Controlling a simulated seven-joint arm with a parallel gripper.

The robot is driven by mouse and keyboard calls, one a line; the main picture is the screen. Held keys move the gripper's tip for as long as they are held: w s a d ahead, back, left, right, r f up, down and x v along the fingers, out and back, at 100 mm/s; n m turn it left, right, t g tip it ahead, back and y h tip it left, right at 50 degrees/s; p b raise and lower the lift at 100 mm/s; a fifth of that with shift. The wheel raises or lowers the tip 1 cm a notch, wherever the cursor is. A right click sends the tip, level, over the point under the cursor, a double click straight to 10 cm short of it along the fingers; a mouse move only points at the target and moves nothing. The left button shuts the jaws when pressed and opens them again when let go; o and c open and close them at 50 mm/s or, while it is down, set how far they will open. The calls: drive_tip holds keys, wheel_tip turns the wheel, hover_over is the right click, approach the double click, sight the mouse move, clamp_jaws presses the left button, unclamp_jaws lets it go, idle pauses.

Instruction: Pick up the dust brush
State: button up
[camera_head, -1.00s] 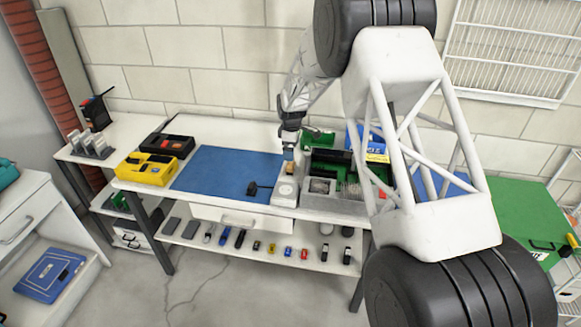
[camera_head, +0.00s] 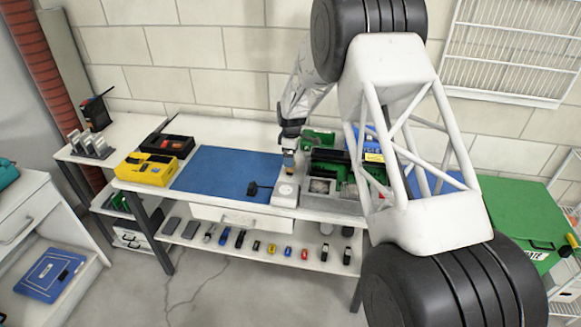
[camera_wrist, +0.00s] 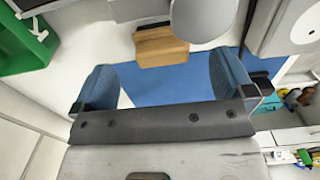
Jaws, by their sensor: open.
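A tan, wood-coloured block, which appears to be the dust brush (camera_wrist: 162,47), lies near the gap between my fingers in the wrist view. In the head view this tan thing (camera_head: 288,162) is small, just below my gripper, at the back of the pale device on the bench. Its bristles cannot be made out. My gripper (camera_wrist: 163,84) is open, with its two blue finger pads apart and nothing seen held between them. In the head view my gripper (camera_head: 290,146) points down, close above the tan thing; contact cannot be told.
The pale device (camera_head: 285,192) stands beside the blue mat (camera_head: 228,172). A yellow case (camera_head: 147,168) is at left. The mat is mostly clear except for a small black item (camera_head: 254,188).

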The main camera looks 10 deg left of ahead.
drive_tip(key=shift+s+a+f, duration=0.1)
drive_tip(key=shift+f, duration=2.3)
drive_tip(key=c, duration=1)
drive_tip(key=shift+r, duration=0.1)
drive_tip(key=shift+c, duration=0.2)
drive_tip(key=shift+r, duration=4.9)
drive_tip(key=o, duration=0.4)
drive_tip(key=shift+c, duration=1.4)
